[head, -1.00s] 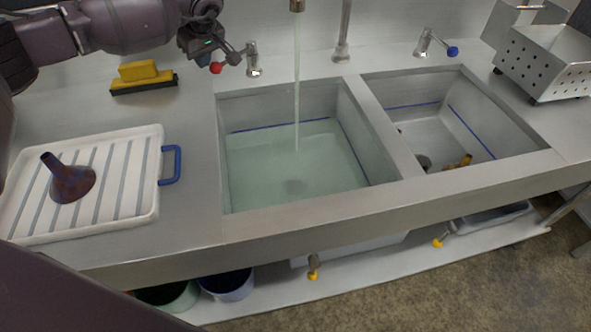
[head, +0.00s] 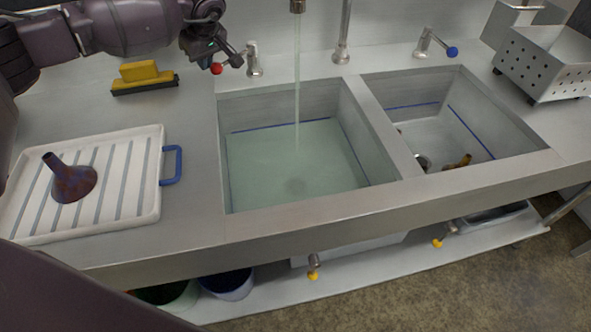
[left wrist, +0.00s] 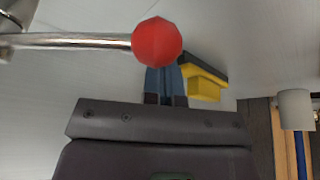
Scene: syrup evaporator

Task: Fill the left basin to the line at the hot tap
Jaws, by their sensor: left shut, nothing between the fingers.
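The left basin (head: 255,105) holds pale green water (head: 270,165), and a stream (head: 297,85) falls into it from the spout (head: 297,6). A blue line (head: 275,126) runs around its walls. The water surface lies just below the line at the back. The hot tap (head: 254,62) has a lever ending in a red knob (head: 216,68), which also shows in the left wrist view (left wrist: 157,42). My left gripper (head: 236,57) is shut and empty close beside the knob; I cannot tell whether they touch. My right gripper is not in view.
The right basin (head: 520,135) holds no visible water and has a brown item (head: 458,161) inside. A blue-knobbed tap (head: 427,42) stands behind it.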

